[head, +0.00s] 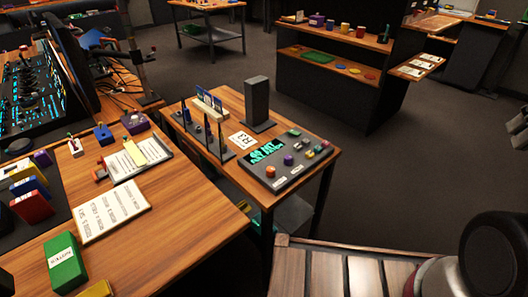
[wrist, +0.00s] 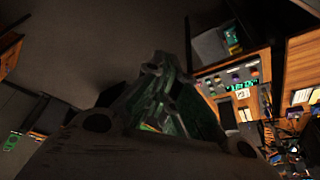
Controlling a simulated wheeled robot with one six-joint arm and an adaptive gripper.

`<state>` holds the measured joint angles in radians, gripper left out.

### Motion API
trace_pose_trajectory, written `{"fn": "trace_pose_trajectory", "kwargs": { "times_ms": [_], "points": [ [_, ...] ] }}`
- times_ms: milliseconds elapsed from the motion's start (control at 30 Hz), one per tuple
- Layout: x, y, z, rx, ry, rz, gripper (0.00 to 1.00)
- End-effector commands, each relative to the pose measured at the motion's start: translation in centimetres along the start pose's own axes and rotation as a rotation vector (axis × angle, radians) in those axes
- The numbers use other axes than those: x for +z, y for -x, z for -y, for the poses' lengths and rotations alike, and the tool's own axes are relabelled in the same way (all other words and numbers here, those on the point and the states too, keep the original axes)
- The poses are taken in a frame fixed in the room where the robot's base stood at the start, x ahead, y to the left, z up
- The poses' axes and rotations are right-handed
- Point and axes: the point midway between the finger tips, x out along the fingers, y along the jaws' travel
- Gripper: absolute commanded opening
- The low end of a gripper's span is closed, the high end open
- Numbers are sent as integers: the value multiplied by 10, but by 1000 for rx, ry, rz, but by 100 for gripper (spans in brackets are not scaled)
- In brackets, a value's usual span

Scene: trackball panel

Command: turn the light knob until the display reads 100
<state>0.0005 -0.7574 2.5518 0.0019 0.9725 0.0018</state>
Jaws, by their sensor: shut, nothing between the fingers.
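A dark control panel (head: 300,166) lies on a small wooden table. Its lit green display (head: 267,150) is too small to read surely. Several coloured knobs or balls sit on it, including an orange one (head: 270,171) and a purple one (head: 288,160). I cannot tell which one is the light knob. The panel's display also shows, small and far off, in the wrist view (wrist: 239,87). My gripper (wrist: 162,64) fills the middle of the wrist view, shut and empty, well apart from the panel.
A larger wooden desk (head: 170,215) with books and equipment is at left. A slatted wooden surface (head: 325,270) is in front. Open floor (head: 420,170) lies right of the panel table.

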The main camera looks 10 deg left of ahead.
Motion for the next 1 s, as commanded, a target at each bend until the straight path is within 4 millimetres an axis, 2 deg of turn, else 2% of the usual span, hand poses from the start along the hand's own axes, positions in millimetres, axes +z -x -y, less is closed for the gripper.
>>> {"fn": "trace_pose_trajectory", "kwargs": {
  "times_ms": [367, 467, 567, 600, 633, 767, 867, 1000],
  "points": [
    [0, 0, 0, 0, 0, 0, 0],
    [-1, 0, 2, -4, 10, 0, 18],
    [-3, -8, 14, -24, 62, 33, 36],
    [-4, -17, 22, -35, 97, 70, 44],
    [-5, -24, 28, -42, 126, 101, 46],
    [-20, -53, 66, -71, 273, 238, 46],
    [-36, -78, 105, -84, 397, 326, 46],
    [-52, -117, 169, -104, 622, 415, 46]
  ]
}}
